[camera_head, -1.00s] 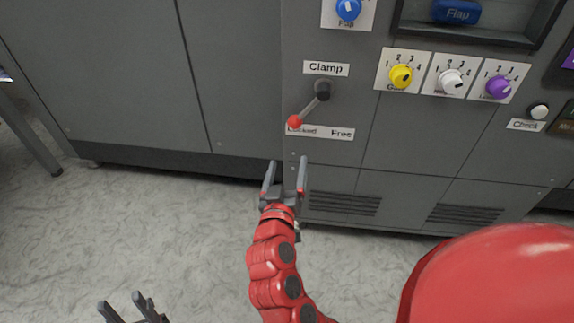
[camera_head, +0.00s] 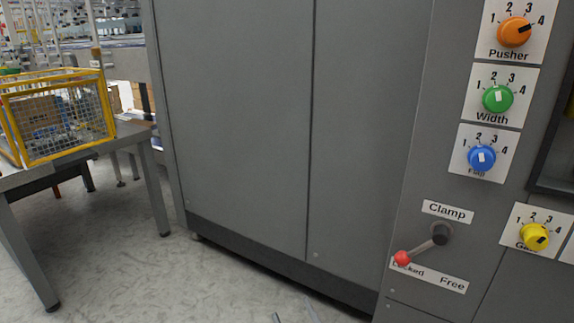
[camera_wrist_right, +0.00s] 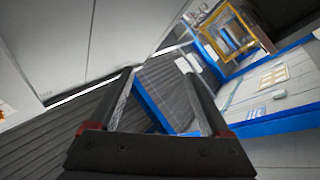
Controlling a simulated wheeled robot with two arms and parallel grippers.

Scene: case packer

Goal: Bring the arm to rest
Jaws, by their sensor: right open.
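My right gripper (camera_head: 294,315) shows only as two fingertips at the bottom edge of the head view, in front of the grey cabinet's foot. In the right wrist view its two fingers (camera_wrist_right: 160,78) stand apart with nothing between them. The rest of my right arm is out of the head view. My left gripper is not in view.
A grey machine cabinet (camera_head: 240,120) fills the middle. Its clamp lever (camera_head: 422,247) points toward "Locked", beside several dials. At left, a yellow-framed mesh crate (camera_head: 62,112) stands on a grey table (camera_head: 150,180). Bare floor (camera_head: 160,275) lies between them.

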